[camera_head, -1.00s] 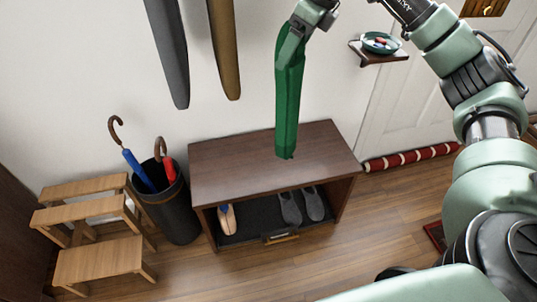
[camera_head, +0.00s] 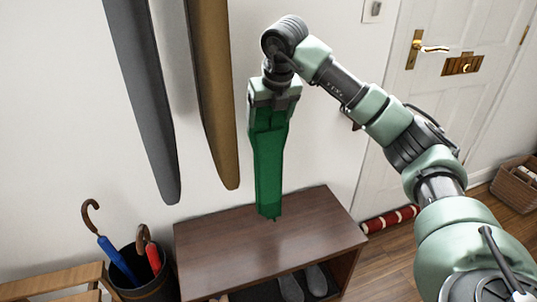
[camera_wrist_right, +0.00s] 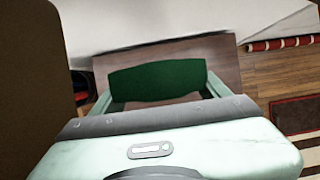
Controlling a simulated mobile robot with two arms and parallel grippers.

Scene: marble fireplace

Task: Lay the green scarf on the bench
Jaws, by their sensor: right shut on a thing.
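The green scarf (camera_head: 268,170) hangs straight down from my right gripper (camera_head: 272,110), which is shut on its upper end. The scarf's lower end is at the top of the dark wooden bench (camera_head: 240,250) near its back edge; I cannot tell whether it touches. In the right wrist view the scarf (camera_wrist_right: 158,80) shows as a green shape between the fingers (camera_wrist_right: 158,92), with the brown bench top (camera_wrist_right: 180,52) behind it. My left gripper is not in view.
Grey (camera_head: 140,100) and mustard (camera_head: 212,100) hanging cloths are left of the scarf. An umbrella stand (camera_head: 140,285) and a wooden step stool (camera_head: 50,285) stand left of the bench. Shoes (camera_head: 290,288) sit beneath the bench top. A red striped draught roll (camera_head: 390,219) lies by the door (camera_head: 430,100).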

